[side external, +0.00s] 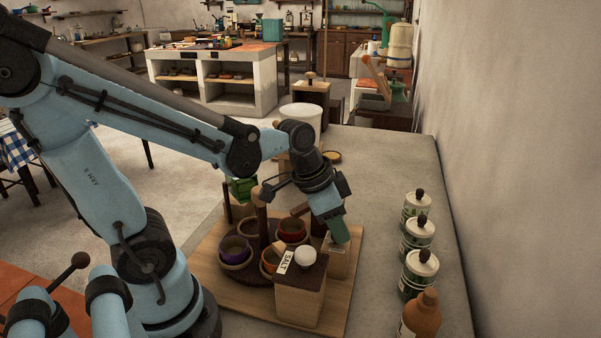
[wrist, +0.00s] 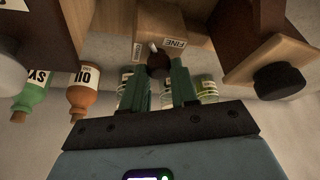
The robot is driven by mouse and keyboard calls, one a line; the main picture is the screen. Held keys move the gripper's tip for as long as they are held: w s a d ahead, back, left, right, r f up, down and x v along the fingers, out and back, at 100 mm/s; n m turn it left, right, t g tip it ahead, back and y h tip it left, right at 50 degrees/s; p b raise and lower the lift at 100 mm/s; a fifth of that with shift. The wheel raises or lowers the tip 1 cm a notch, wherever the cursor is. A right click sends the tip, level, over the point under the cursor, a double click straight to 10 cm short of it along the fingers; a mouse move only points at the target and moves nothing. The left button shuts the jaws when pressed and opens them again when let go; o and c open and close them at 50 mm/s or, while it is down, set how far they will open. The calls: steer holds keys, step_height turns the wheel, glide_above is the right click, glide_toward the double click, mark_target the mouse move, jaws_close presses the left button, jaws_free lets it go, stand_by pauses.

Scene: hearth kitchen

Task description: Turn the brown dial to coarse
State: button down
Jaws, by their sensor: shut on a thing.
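The brown dial (wrist: 158,66) sits on the face of a wooden box (wrist: 150,20) in the wrist view. A pale pointer mark shows at the dial's upper left edge. My gripper (wrist: 158,75) has its two green fingers shut on the dial, one on each side. In the side view my gripper (side external: 340,236) reaches down to the box (side external: 338,262), and the dial is hidden there.
A SALT box (side external: 300,298) with a white knob (side external: 305,256) stands close in front. Coloured bowls (side external: 236,250) sit on a round dark stand at the left. A wooden board (side external: 240,298) lies under them. Several jars (side external: 418,238) and an orange bottle (side external: 420,315) line the right.

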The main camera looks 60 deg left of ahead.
steer(key=n+y, duration=0.2)
steer(key=n, duration=0.3)
steer(key=shift+d+n, duration=0.15)
steer(key=shift+n, duration=0.15)
steer(key=n+y, duration=0.1)
steer(key=n, duration=0.3)
steer(key=shift+n+g+y, duration=0.4)
steer(key=shift+n, duration=0.3)
steer(key=c, duration=0.9)
jaws_free()
steer(key=shift+o, duration=0.2)
steer(key=v, duration=1.2)
steer(key=shift+d, duration=0.1)
